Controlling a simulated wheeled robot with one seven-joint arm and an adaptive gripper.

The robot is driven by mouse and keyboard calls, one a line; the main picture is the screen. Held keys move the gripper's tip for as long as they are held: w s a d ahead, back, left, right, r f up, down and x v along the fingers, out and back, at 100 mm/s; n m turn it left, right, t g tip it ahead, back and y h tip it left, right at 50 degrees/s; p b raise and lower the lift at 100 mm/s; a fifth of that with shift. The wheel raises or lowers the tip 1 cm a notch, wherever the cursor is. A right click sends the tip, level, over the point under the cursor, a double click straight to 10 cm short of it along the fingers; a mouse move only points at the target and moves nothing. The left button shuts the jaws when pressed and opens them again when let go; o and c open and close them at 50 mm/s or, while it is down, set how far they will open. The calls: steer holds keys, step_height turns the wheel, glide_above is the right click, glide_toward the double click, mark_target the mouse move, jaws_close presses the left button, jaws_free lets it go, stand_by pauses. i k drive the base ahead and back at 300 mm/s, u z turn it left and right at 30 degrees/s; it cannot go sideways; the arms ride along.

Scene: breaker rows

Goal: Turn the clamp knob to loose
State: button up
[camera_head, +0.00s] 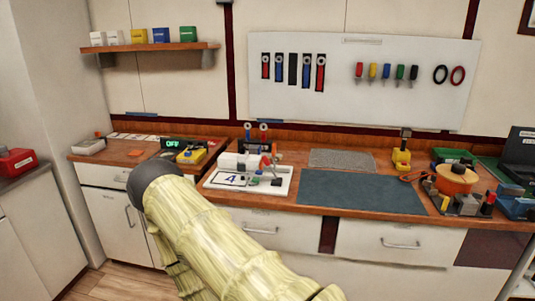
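No part is clearly readable as the clamp knob at this size. A small white fixture with red and green parts (266,163) stands on a white board (217,185) marked 4 on the counter. A yellow upright device with a dark top (402,154) stands at the back right of the counter. Which of these, if either, bears the clamp knob I cannot tell, nor its setting. My arm, in a pale yellow sleeve with a dark rounded joint, crosses the lower left foreground. My gripper's fingers do not show.
A dark mat (360,192) covers the counter's middle, mostly clear. An orange round thing (455,179) sits among small parts at right. A yellow box (191,156) is at left near a display reading OFF (173,143). A tool board (360,80) hangs on the wall.

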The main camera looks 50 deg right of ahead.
mark_target(274, 159)
steer(key=z, duration=0.6)
steer(key=i, duration=1)
steer(key=z, duration=0.8)
